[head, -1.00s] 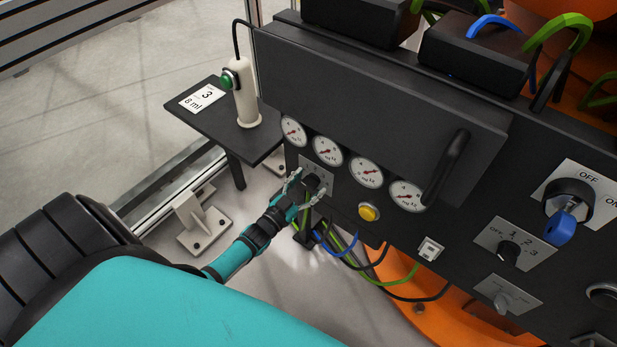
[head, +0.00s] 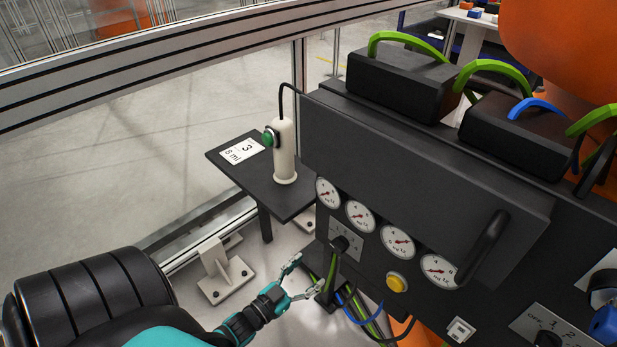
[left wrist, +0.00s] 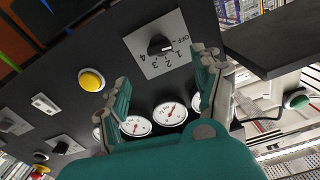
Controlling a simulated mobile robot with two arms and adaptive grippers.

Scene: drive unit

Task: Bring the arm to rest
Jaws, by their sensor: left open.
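My left gripper (head: 303,277) is open and empty in the head view, low and just left of the black drive unit panel (head: 365,262). It stands apart from a rotary selector knob (head: 341,243) below the gauges. In the left wrist view the two teal fingers of my left gripper (left wrist: 162,95) are spread, and the knob (left wrist: 160,45) on its plate marked OFF, 1, 2, 3 lies beyond them with nothing between the fingers. My right gripper shows in neither view.
A row of round gauges (head: 360,215) and a yellow button (head: 397,283) are on the panel, with a black handle (head: 483,248) to the right. A small dark side table (head: 228,172) carries a white post with a green button (head: 284,150). Cables hang below the panel.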

